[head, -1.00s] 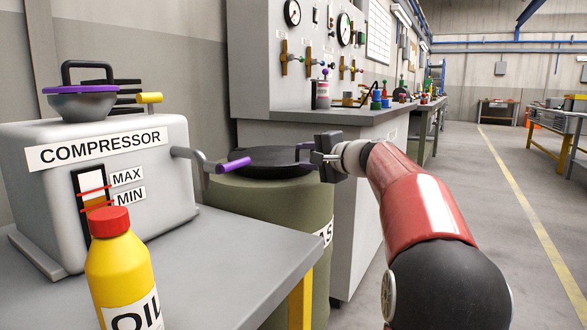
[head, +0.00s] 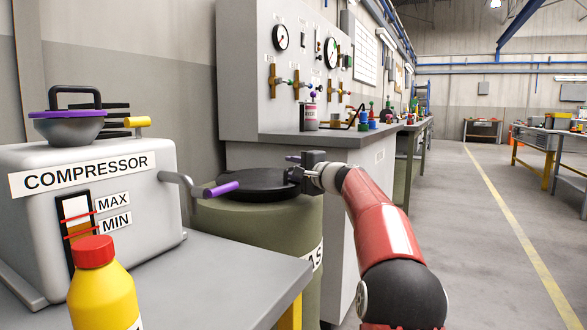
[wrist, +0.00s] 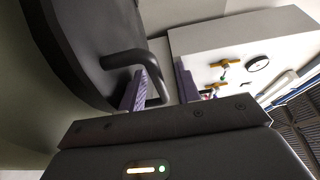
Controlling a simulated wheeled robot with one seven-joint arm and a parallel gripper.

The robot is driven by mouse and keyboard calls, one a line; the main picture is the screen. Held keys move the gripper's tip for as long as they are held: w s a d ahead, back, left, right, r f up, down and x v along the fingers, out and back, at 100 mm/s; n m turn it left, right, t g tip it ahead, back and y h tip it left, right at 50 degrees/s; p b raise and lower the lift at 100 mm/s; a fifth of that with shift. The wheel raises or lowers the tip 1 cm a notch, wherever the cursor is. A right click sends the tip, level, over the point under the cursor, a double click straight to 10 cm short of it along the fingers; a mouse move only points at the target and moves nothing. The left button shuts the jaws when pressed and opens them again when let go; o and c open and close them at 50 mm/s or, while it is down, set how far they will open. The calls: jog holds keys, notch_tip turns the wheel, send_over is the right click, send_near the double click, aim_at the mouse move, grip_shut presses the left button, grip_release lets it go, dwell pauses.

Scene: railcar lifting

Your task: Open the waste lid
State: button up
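The black waste lid (head: 245,187) lies flat on the olive-green drum (head: 255,235), whose label is partly cut off from view. In the wrist view the lid (wrist: 75,40) fills the upper left, with its curved black handle (wrist: 121,59) on the side toward my fingers. My gripper (head: 296,167) is at the right edge of the lid, low beside it. In the wrist view my gripper (wrist: 168,88) has its two purple-padded fingers apart. One end of the handle reaches in between them, close to the left finger, and a gap shows to the right finger.
The compressor (head: 85,200) stands on a grey table (head: 225,285) at the left, its purple-gripped lever (head: 222,189) reaching toward the drum. A yellow oil bottle (head: 103,295) stands in front. A gauge panel cabinet (head: 255,90) is behind the drum. Open floor (head: 460,250) lies at the right.

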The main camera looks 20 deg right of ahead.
grip_shut()
